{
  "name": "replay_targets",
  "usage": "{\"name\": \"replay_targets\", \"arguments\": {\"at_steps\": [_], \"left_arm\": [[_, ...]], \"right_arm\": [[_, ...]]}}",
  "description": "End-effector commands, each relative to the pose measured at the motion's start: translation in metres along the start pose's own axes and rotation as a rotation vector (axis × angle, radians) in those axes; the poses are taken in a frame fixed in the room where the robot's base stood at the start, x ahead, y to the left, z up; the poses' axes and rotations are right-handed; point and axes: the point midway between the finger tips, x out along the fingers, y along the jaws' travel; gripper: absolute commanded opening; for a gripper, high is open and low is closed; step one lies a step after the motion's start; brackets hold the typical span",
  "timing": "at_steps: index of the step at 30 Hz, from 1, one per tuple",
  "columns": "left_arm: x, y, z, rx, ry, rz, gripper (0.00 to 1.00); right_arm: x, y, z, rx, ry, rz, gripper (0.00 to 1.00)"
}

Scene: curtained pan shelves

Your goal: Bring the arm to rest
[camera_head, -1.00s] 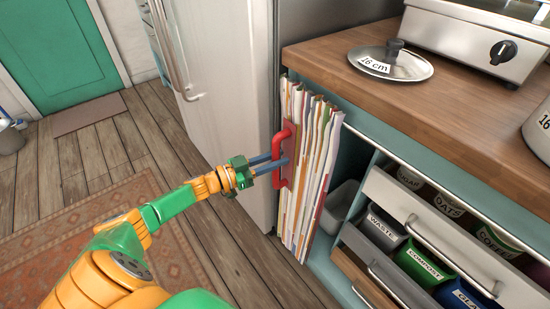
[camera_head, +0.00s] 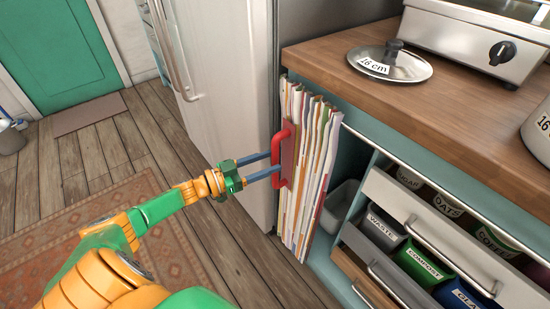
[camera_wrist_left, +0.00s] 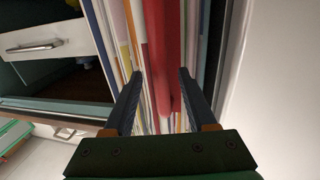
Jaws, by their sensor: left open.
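My left gripper (camera_head: 274,164) is open, its two blue-grey fingers spread apart beside the red handle (camera_head: 277,160). The handle is fixed to the bunched striped curtain (camera_head: 309,165) at the left end of the counter. In the left wrist view the fingers (camera_wrist_left: 158,85) stand on either side of the red handle (camera_wrist_left: 163,50), with the curtain stripes behind. I cannot tell whether a finger touches the handle. My left arm comes in from the lower left. My right gripper is not in view.
A white fridge (camera_head: 225,100) stands close on the left. The wooden counter (camera_head: 440,120) holds a lid (camera_head: 390,65) marked 16 cm and a metal appliance (camera_head: 480,35). Drawers with labelled bins (camera_head: 425,265) are below.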

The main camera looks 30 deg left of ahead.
Motion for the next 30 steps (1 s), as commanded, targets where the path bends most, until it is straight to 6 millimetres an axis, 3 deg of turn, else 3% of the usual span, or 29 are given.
{"name": "replay_targets", "arguments": {"at_steps": [3, 7, 21, 23, 26, 27, 30], "left_arm": [[-0.025, 0.000, 0.000, -0.001, -0.005, -0.001, 0.57], [-0.040, 0.000, 0.000, -0.001, -0.002, -0.001, 0.57], [-0.043, -0.001, 0.006, -0.001, -0.010, -0.019, 0.57], [-0.046, -0.006, 0.028, -0.004, -0.052, -0.081, 0.57], [-0.066, -0.008, 0.108, -0.016, -0.237, -0.270, 0.57], [-0.080, -0.002, 0.149, -0.026, -0.347, -0.343, 0.57], [-0.123, 0.035, 0.237, -0.058, -0.634, -0.452, 0.57]], "right_arm": [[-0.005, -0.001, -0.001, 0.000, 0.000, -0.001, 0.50], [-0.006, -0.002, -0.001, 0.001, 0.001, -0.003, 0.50], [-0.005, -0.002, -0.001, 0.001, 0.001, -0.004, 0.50], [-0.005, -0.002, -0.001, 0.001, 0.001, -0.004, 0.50], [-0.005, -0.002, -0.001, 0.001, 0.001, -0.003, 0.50], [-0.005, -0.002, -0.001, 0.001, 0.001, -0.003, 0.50], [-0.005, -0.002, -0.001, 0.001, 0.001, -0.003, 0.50]]}}
